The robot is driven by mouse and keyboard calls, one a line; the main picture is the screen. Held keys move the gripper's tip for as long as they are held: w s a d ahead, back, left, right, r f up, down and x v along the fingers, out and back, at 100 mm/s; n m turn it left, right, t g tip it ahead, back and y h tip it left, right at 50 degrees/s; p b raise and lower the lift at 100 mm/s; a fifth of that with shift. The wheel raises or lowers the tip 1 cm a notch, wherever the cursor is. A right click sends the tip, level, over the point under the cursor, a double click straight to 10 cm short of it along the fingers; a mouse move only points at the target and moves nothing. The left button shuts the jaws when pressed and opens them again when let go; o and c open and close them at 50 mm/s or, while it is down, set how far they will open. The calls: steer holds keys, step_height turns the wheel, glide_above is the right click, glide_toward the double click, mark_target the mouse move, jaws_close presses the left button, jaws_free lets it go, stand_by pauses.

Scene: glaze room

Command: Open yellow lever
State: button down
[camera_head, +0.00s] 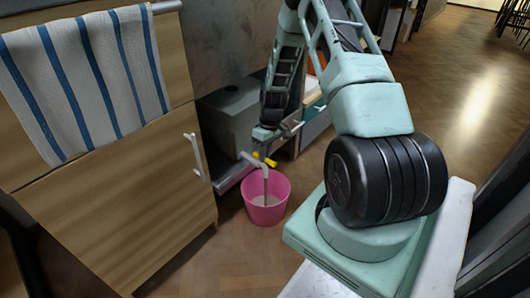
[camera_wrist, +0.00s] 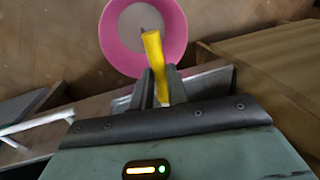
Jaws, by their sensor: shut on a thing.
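The yellow lever (camera_wrist: 153,48) sits between the two fingers of my gripper (camera_wrist: 160,80) in the wrist view, and the fingers are shut on it. Its far end sticks out past the fingertips. In the head view the yellow lever (camera_head: 271,162) shows as small yellow pieces at the grey spout (camera_head: 249,159), just below my gripper (camera_head: 262,146). The fingertips are too small there to make out clearly. A pale grey strip runs from the spout down into the pink bucket; I cannot tell whether it is liquid or pipe.
The pink bucket (camera_head: 252,211) stands on the wooden floor below the spout, with pale contents. A wooden cabinet (camera_head: 120,210) with a white handle (camera_head: 194,154) and a striped towel (camera_head: 85,75) is at left. A grey box (camera_head: 229,112) is behind. Floor at right is open.

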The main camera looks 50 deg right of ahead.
steer(key=c, duration=1.4)
jaws_free()
steer(key=shift+r, duration=0.1)
steer(key=d+r+p, duration=0.1)
steer(key=r+p, duration=0.1)
steer(key=r, duration=0.3)
steer(key=d+r+p, duration=0.1)
steer(key=r+p, duration=0.1)
steer(key=r, duration=0.4)
steer(key=d+r+p, duration=0.1)
steer(key=r+p, duration=0.2)
steer(key=r, duration=0.3)
steer(key=shift+d, duration=0.25)
